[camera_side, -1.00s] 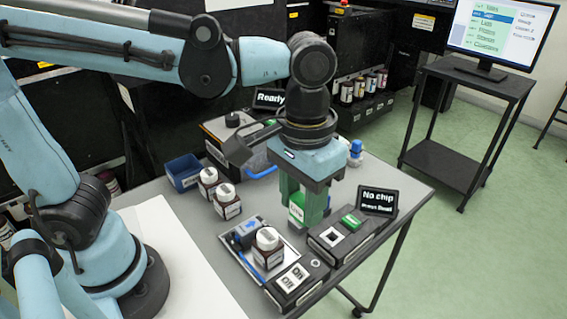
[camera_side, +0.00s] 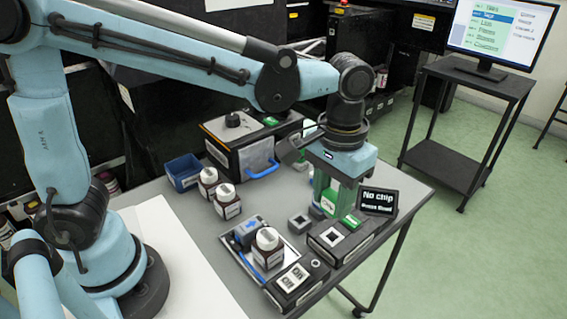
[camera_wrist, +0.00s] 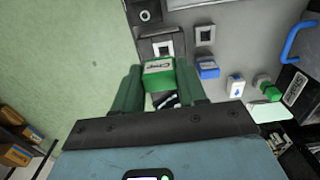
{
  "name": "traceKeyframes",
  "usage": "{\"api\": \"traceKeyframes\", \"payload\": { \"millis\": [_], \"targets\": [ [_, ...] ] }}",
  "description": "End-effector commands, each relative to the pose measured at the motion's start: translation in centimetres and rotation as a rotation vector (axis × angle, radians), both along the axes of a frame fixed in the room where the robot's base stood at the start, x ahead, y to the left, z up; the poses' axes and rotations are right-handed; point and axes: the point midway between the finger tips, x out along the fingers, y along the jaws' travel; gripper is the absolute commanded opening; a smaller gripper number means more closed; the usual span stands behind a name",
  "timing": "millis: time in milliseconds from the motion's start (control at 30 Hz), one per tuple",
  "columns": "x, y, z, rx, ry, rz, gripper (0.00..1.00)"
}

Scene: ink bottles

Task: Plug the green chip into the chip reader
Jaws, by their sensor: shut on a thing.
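The green chip (camera_wrist: 158,75), with a white label, is between the green fingers of my gripper (camera_wrist: 158,88). My gripper is shut on it. The chip and the gripper (camera_side: 338,203) also show in the side view, above the back part of the chip reader (camera_side: 352,240). The reader is a dark box with a pale square socket (camera_side: 330,237) and a green part on top. In the wrist view the socket (camera_wrist: 163,48) lies just beyond the chip and looks empty. The chip appears apart from the socket. The fingers and chip hide part of the reader.
A "No chip" display (camera_side: 378,202) stands close right of my gripper. A small grey block (camera_side: 299,223) with a square top sits left of the reader. A tray (camera_side: 243,258) holds a bottle (camera_side: 267,243); an On/Off box (camera_side: 297,284) is in front. A blue block (camera_wrist: 208,68) stands nearby.

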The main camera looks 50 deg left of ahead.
Motion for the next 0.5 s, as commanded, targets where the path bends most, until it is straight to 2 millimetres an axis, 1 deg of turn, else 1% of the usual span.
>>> {"api": "traceKeyframes", "payload": {
  "millis": [33,200,367,500],
  "targets": [
    [0.8,0.1,-0.5,0.000,0.000,0.002,0.12],
    [1.9,0.3,-1.6,0.000,0.001,0.001,0.12],
    [2.1,0.3,-2.2,0.000,0.001,0.000,0.12],
    [2.1,0.3,-3.2,0.000,0.001,0.000,0.12]
  ]
}}
